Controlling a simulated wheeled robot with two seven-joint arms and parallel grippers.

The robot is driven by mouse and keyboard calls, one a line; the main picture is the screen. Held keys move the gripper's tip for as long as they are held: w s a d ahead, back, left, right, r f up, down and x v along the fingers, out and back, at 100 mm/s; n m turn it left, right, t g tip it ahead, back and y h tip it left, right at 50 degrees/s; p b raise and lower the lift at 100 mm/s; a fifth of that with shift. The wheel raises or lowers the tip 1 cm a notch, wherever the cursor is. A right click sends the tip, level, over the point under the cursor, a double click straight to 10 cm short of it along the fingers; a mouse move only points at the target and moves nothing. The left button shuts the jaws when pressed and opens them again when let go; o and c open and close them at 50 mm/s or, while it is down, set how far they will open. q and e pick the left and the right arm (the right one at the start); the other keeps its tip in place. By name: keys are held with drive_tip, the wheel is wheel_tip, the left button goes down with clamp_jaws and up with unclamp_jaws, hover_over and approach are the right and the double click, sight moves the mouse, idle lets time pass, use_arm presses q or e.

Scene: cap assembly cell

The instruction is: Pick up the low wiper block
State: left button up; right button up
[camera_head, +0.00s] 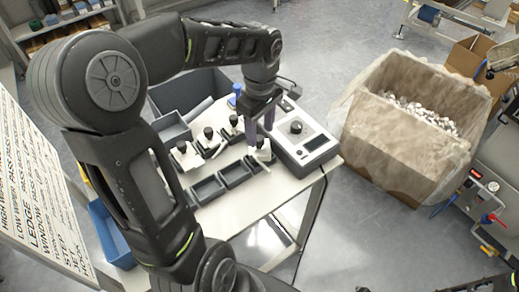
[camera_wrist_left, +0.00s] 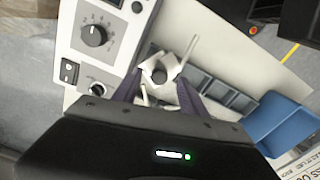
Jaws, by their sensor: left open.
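My left gripper (camera_head: 259,135) points down over the table, open, with its two purple fingers apart. A white block with a black knob (camera_head: 262,155) stands just below the fingertips, at the right end of a row of dark trays. In the left wrist view the same block (camera_wrist_left: 160,75) lies ahead of and between the fingers (camera_wrist_left: 158,95), with a pale bar sticking out. Similar white blocks with black knobs (camera_head: 184,150) stand further left and back on the table. I cannot tell by looks which one is the low wiper block. My right gripper is not seen.
A white control box with a dial (camera_head: 305,145) stands close right of the gripper; it also fills the upper left of the left wrist view (camera_wrist_left: 85,50). Empty dark trays (camera_head: 208,190) line the table front. A grey bin (camera_head: 172,130) is behind. A large lined carton (camera_head: 385,135) stands right.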

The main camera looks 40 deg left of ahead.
use_arm(q)
wheel_tip(320, 180, down, 2)
drive_tip(key=shift+c, duration=0.5)
clamp_jaws()
idle(0.5)
